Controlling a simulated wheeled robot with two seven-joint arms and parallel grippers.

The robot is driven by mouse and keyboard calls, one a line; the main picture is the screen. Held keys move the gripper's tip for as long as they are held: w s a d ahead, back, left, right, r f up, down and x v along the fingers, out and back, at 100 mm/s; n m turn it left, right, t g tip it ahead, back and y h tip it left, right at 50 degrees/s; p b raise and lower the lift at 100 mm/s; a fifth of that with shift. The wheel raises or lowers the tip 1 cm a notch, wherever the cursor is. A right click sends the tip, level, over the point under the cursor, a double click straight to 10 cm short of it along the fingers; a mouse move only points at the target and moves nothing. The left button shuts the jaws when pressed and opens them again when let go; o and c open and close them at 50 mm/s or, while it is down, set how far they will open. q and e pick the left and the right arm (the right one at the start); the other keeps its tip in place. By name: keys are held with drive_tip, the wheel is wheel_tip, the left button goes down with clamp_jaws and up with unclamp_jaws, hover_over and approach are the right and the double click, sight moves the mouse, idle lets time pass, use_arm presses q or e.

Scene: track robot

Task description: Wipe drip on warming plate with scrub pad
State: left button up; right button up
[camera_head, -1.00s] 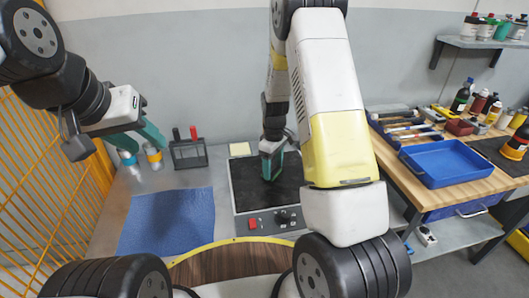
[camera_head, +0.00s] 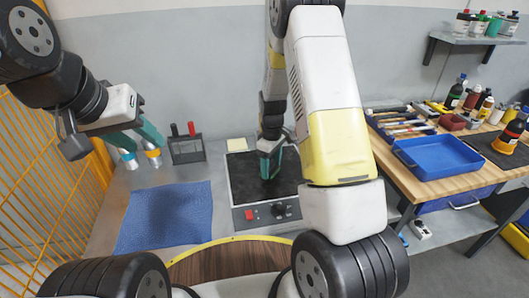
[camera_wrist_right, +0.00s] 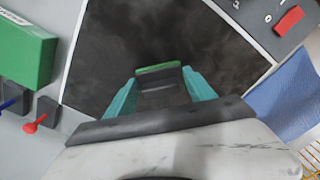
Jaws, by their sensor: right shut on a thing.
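The warming plate (camera_head: 240,182) is a black square surface in a light frame, with a control panel on its near side; its dark top also shows in the right wrist view (camera_wrist_right: 112,60). My right gripper (camera_head: 269,172) is low over the middle of the plate. In the wrist view its teal fingers (camera_wrist_right: 160,80) are shut on the scrub pad (camera_wrist_right: 158,69), a dark block with a green edge. Whether the pad touches the plate I cannot tell. Pale smudges show on the plate; no distinct drip can be made out. My left gripper (camera_head: 149,147) is open and empty at the left.
A blue mat (camera_head: 165,215) lies left of the plate. A green box (camera_wrist_right: 25,48) is near the plate's edge. A wooden bench with a blue tray (camera_head: 438,157) is at right.

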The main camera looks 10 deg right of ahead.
drive_tip(key=shift+w+r, duration=0.1)
drive_tip(key=shift+r, duration=4)
